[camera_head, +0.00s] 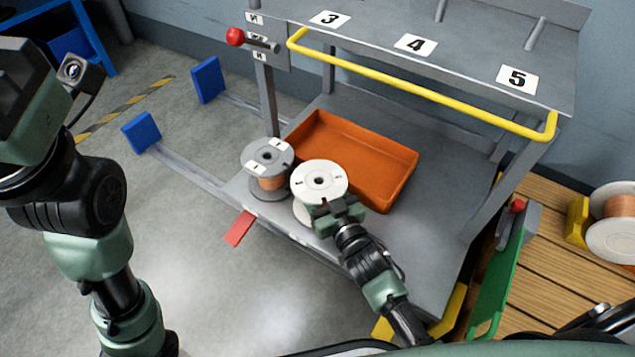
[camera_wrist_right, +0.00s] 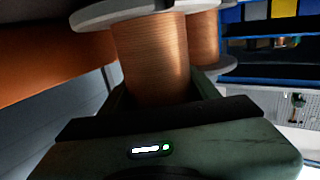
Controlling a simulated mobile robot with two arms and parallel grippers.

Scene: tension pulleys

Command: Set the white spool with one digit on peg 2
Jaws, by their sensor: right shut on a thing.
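A white spool (camera_head: 319,180) with copper wire stands on the lower shelf, in front of the orange tray. Small dark marks show on its top flange, too small to read. My right gripper (camera_head: 338,210) is at its near side, shut on the spool. In the right wrist view the copper winding (camera_wrist_right: 152,60) fills the space between the fingers. Pegs rise from the upper shelf behind labels 3, 4 and 5; peg 2 is not clearly in view. My left gripper (camera_head: 25,95) is at the far left, partly cut off, and its fingers cannot be made out.
A grey spool (camera_head: 268,160) stands directly left of the white one. The orange tray (camera_head: 390,165) lies behind. A yellow rail (camera_head: 420,85) runs along the upper shelf's front. Another white spool (camera_head: 612,235) lies on wooden slats at right. A red tab (camera_head: 240,229) sticks out in front.

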